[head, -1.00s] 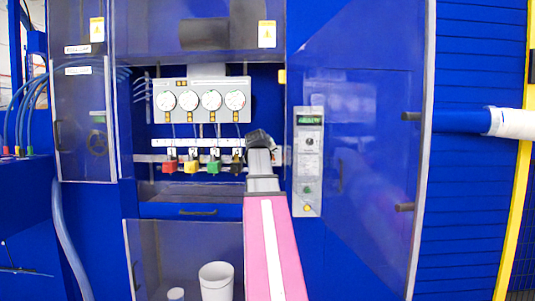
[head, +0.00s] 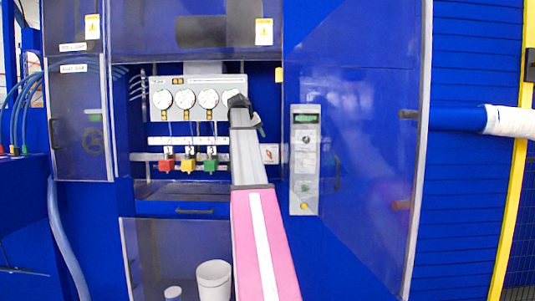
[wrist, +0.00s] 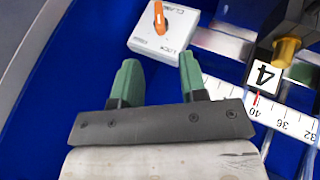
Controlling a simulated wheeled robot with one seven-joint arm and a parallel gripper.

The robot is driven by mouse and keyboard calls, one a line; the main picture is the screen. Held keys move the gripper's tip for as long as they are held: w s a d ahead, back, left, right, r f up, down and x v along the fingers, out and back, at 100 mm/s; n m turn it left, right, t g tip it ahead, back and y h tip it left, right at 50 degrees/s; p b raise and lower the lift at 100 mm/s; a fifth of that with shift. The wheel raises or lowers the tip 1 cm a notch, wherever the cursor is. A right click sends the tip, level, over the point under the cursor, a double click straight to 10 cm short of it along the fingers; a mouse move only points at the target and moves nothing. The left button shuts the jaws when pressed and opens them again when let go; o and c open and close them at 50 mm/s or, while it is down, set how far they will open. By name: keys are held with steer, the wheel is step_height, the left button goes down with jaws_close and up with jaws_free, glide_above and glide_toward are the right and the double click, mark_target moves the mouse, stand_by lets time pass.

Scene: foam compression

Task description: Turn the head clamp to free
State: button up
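The head clamp is a white box (wrist: 175,32) with an orange knob (wrist: 159,17) on its face, at the top of the wrist view. Small print beside the knob seems to read lock and free; which one the knob points at is unclear. The box also shows in the head view as a small white plate with a red-orange mark (head: 269,153), just right of my arm. My gripper (wrist: 160,60) has two green fingers spread apart with nothing between them. The fingertips are short of the box. In the head view my gripper (head: 238,101) is by the rightmost gauge.
In the wrist view a black head with a brass fitting (wrist: 286,50), a "4" label (wrist: 262,76) and a ruler strip (wrist: 285,118) lie to the right. In the head view, red, yellow and green blocks (head: 188,165) hang left of my arm. A control panel (head: 304,160) stands right.

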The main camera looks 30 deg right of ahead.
mark_target(267, 151)
steer(key=shift+g, duration=0.3)
steer(key=x, duration=1)
steer(key=shift+w, duration=0.2)
jaws_close()
